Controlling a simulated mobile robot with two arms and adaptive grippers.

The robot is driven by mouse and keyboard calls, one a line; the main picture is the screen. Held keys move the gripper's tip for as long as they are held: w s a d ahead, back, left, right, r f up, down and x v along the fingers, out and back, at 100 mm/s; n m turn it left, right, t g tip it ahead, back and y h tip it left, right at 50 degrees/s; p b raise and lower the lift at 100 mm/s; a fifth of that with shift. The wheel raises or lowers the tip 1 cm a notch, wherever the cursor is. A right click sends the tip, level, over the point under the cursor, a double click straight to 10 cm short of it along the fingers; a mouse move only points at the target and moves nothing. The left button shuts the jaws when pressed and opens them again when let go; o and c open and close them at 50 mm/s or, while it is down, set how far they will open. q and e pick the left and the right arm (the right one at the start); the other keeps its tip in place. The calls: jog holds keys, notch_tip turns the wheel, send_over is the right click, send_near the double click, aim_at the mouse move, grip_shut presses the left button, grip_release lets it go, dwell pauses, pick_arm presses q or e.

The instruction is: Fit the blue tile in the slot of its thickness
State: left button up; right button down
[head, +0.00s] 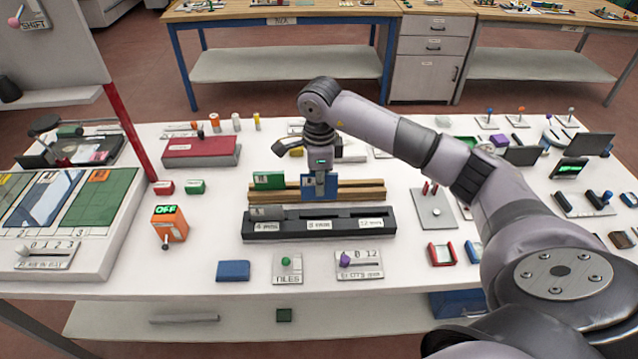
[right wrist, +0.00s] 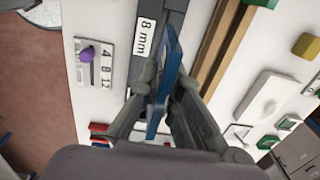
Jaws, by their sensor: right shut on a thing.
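My right gripper (head: 319,188) is shut on the blue tile (head: 306,187) and holds it upright, edge-on in the right wrist view (right wrist: 166,78). In the head view the tile covers part of the wooden rack's front rail, behind the dark slotted block. The slotted block (head: 398,234) has labels 4 mm, 8 mm and 12 mm from left to right. In the right wrist view the tile is beside the 8 mm label (right wrist: 145,37). Its height above the block is hard to tell. My left gripper is not in view.
The wooden rack (head: 371,190) holds a green tile (head: 268,180) at its left. A flat blue piece (head: 233,271), a TILES lever plate (head: 288,269) and a slider plate (head: 359,266) lie in front. An orange OFF box (head: 169,224) stands left.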

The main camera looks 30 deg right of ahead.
aim_at(319, 199)
jog(key=shift+s+f+b, duration=0.1)
jog(key=shift+f+b, duration=0.25)
jog(key=shift+f, duration=0.1)
notch_tip(319, 199, down, 3)
jog(key=b, duration=0.2)
jog(key=shift+f+b, duration=0.2)
jog(key=shift+b, duration=0.15)
pick_arm(q)
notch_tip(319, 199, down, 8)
jog(key=b, duration=0.4)
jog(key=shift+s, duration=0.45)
pick_arm(e)
jog(key=shift+f, duration=2.55)
jog(key=c, duration=1.7)
grip_release()
jog(key=shift+a, duration=0.1)
jog(key=shift+f, duration=0.1)
notch_tip(319, 199, up, 12)
jog(key=shift+s+r, duration=0.1)
